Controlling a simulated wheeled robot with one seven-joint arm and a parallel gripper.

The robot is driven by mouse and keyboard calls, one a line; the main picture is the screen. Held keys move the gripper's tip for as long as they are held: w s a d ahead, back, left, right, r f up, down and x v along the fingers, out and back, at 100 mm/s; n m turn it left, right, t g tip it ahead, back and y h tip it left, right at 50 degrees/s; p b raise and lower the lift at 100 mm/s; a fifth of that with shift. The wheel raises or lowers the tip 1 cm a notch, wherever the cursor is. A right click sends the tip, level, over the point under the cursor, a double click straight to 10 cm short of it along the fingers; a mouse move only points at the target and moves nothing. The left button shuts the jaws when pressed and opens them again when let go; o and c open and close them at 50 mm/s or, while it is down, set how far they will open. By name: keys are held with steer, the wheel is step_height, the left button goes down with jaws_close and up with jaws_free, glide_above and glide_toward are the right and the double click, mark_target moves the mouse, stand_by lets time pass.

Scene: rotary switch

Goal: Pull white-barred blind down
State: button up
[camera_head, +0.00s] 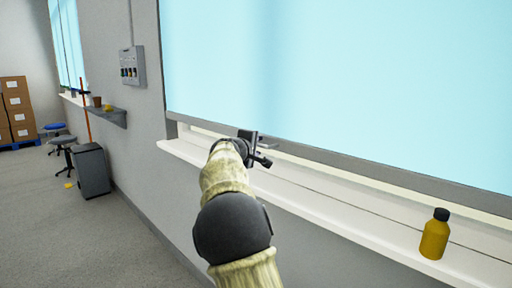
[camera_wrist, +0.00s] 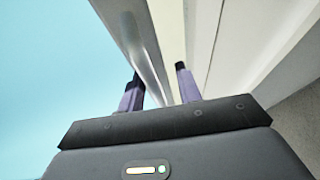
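A large light-blue blind (camera_head: 350,65) hangs over the near window, with a grey-looking bottom bar (camera_head: 345,158) just above the white sill. The blind (camera_wrist: 45,70) and its bar (camera_wrist: 128,30) also show in the wrist view. My gripper (camera_head: 264,150) is at the bar, towards its left part, in the head view. In the wrist view its two fingers (camera_wrist: 159,72) stand apart with the bar's edge running between them. I cannot tell whether either finger touches it. A second light-blue blind (camera_head: 66,42) hangs on a far window; its bar is too small to make out.
A yellow bottle with a dark cap (camera_head: 435,235) stands on the white sill (camera_head: 330,190) at the right. A switch panel (camera_head: 132,66) is on the wall. A shelf (camera_head: 105,114), grey bin (camera_head: 91,170), stools and stacked boxes (camera_head: 16,108) are further left.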

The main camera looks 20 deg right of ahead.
steer(key=b+v, duration=0.1)
steer(key=v, duration=1.6)
steer(key=shift+s+a, duration=0.1)
steer(key=shift+a, duration=0.05)
